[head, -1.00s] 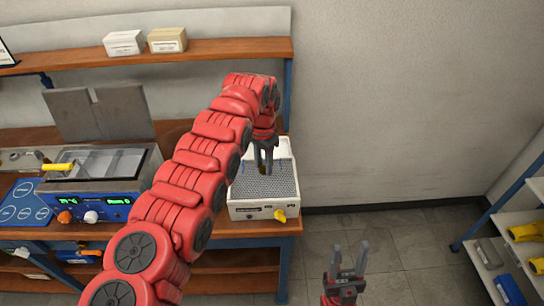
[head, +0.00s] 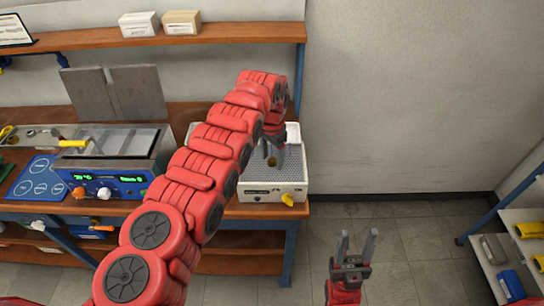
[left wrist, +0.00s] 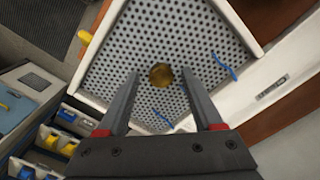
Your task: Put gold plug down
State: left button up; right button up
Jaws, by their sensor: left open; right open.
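The gold plug (left wrist: 161,76) sits on the perforated grey top of a white box (left wrist: 262,44), seen in the left wrist view. In the head view the plug (head: 271,161) shows as a small gold spot beside my left gripper. My left gripper (left wrist: 160,92) is open, with its fingers on either side of the plug and a gap to each. In the head view my left gripper (head: 272,150) is over the white box (head: 262,196) on the bench. My right gripper (head: 356,246) is open and empty, in front of the bench over the floor.
Blue strips (left wrist: 224,66) lie on the perforated top. A yellow knob (head: 288,199) sticks out of the box front. A blue bath unit (head: 110,180) stands to the left on the bench. A shelf (head: 220,37) with two small boxes runs above. Another shelf rack (head: 515,240) stands right.

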aim_at(273, 160)
pick_arm(q)
jog(key=shift+r, duration=0.2)
notch_tip(273, 160, up, 7)
jog(key=b, duration=0.3)
jog(key=shift+d+f, duration=0.15)
jog(key=shift+f, duration=0.05)
jog(key=r+p, duration=0.3)
jog(key=r, duration=0.2)
jog(key=shift+a+r, duration=0.1)
jog(key=shift+a, duration=0.1)
